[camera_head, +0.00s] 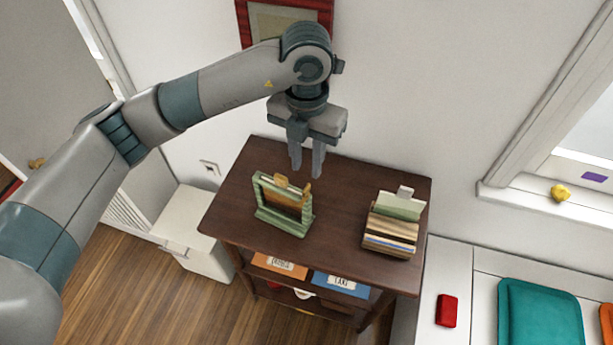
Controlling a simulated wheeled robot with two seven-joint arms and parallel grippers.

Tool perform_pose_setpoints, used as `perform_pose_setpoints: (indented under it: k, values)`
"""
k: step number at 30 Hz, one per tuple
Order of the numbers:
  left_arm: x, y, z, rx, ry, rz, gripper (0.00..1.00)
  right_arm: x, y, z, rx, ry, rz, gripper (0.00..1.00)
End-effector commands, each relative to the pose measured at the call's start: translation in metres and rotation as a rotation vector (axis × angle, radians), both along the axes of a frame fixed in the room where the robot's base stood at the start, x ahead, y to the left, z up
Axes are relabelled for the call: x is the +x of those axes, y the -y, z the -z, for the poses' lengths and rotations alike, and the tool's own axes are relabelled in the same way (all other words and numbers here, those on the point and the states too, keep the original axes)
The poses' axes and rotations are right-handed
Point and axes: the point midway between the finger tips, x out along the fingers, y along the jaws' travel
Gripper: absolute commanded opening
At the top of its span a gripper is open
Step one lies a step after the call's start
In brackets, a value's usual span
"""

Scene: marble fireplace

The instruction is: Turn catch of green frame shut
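The green frame (285,226) stands upright on the left part of a dark wooden cabinet top. Its back or inner panel is brown, and a small tan-orange catch (307,188) shows at its upper right edge. Another tan piece (281,181) sits at the top middle. I cannot tell the exact angle of the catch. My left gripper (308,172) points down above the cabinet, behind and slightly right of the frame. Its two fingers are apart with nothing between them, and they look clear of the frame. My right gripper is not in view.
The dark cabinet (335,215) also holds a striped card holder (390,236) on its right. Its shelf below has labelled orange (280,265) and blue (341,284) boxes. A white cabinet (197,235) stands left. A red picture frame (250,28) hangs on the wall behind. The cabinet's middle is clear.

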Motion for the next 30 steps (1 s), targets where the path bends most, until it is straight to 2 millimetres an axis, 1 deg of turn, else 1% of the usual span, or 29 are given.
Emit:
perform_pose_setpoints:
  k: [1, 6, 12, 18, 26, 27, 29, 30]
  values:
    - [-0.001, -0.001, 0.007, 0.001, -0.005, -0.002, 0.26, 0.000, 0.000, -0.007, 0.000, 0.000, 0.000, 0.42]
    - [-0.001, -0.001, 0.037, 0.001, -0.004, -0.001, 0.26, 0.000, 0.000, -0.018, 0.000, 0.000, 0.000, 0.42]
    - [0.000, 0.000, 0.062, 0.000, -0.002, -0.001, 0.26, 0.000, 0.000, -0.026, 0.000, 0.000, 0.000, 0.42]
    - [0.000, 0.000, 0.075, 0.000, 0.000, -0.001, 0.26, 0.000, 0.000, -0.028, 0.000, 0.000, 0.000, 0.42]
    - [0.000, 0.000, 0.076, 0.000, 0.001, 0.000, 0.26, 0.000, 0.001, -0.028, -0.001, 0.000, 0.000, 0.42]
    - [0.000, 0.000, 0.076, 0.000, 0.001, 0.000, 0.23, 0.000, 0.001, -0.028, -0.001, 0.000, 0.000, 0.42]
    - [0.000, 0.000, 0.076, 0.000, 0.001, 0.000, 0.09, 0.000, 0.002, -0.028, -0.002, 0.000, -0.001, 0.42]
    - [0.000, 0.000, 0.076, 0.000, 0.001, 0.000, 0.00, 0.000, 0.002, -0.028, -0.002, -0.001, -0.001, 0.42]
